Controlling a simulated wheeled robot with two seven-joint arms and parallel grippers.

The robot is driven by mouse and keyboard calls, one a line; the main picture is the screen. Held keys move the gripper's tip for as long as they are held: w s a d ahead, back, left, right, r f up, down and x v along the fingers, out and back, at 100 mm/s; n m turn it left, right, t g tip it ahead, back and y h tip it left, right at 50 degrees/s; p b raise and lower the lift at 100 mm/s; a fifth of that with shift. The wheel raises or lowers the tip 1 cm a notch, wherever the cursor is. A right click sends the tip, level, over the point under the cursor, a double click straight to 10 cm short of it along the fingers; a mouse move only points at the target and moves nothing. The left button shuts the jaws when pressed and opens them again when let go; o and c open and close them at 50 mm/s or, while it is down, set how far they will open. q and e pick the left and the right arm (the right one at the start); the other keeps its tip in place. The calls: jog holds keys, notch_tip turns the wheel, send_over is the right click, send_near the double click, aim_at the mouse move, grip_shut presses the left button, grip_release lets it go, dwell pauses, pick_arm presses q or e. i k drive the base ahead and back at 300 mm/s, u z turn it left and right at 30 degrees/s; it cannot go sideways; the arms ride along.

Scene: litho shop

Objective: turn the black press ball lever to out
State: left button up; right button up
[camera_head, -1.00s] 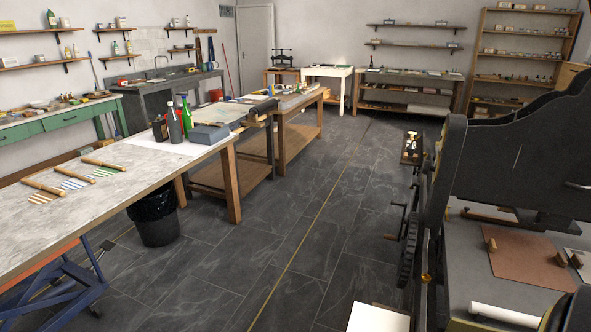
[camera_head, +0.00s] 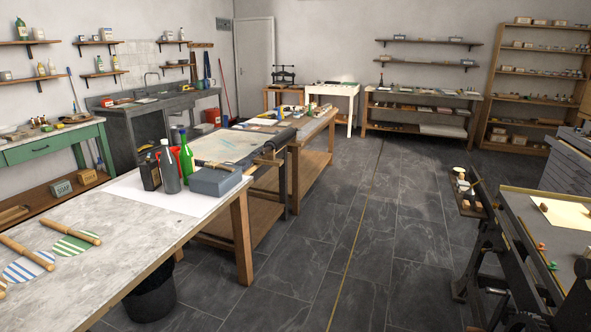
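A small black press (camera_head: 285,75) stands on a wooden table by the back wall, just right of the door. It has a bar across its top, but it is too small here to make out a ball lever or how it is set. A second dark press-like machine (camera_head: 520,240) with a flat bed stands at the right edge, partly cut off. No ball lever can be made out on it. Neither of my grippers is in view.
A long worktable (camera_head: 130,232) with bottles and a grey box (camera_head: 214,181) runs along the left, with a black bin (camera_head: 150,300) under it. A grey cabinet (camera_head: 567,165) stands at the right. The tiled floor (camera_head: 335,240) between is clear toward the back wall.

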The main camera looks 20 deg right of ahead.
aim_at(496, 250)
jog(key=z, duration=0.65)
jog(key=i, duration=2.1)
jog(key=z, duration=0.75)
